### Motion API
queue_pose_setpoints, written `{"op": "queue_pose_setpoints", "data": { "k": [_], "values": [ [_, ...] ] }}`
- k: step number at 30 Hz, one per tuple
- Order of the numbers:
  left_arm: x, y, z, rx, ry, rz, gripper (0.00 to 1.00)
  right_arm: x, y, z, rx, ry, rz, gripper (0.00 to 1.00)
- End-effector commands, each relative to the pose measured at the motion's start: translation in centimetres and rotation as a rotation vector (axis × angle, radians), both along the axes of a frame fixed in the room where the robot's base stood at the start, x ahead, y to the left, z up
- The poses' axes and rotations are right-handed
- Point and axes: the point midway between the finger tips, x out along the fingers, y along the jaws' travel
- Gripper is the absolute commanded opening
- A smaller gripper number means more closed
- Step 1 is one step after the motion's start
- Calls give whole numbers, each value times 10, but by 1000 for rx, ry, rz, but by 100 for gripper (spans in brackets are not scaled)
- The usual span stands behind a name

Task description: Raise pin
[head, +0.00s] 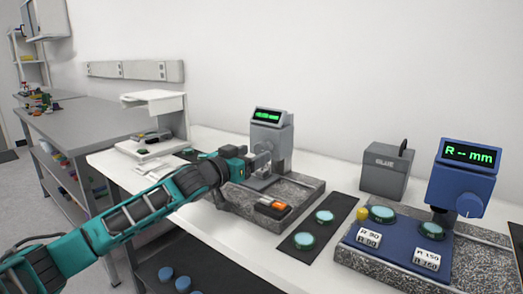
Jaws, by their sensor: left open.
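My left arm comes in from the left, and its teal gripper (259,161) is at the grey gauge stand (271,136) with a small green display. The gripper is open, with its fingers at the front of the stand, around or beside the small metal parts below the gauge head. The pin itself is too small and too hidden by the gripper to make out. I cannot tell whether the fingers touch it. The stand is on a speckled granite base (302,186). My right gripper is not in view.
An orange and black block (272,207) lies on the granite base. A dark mat (334,215) with green-topped discs is to its right. A blue gauge (463,178) reading "R-- mm", a yellow ball (363,214) and a grey box (386,171) stand further right. A grey bench (82,124) is at left.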

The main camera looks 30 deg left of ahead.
Motion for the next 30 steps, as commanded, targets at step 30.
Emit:
{"op": "queue_pose_setpoints", "data": {
  "k": [30],
  "values": [
    [45,-4,0,1,0,0,50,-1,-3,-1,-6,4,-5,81]
  ]
}}
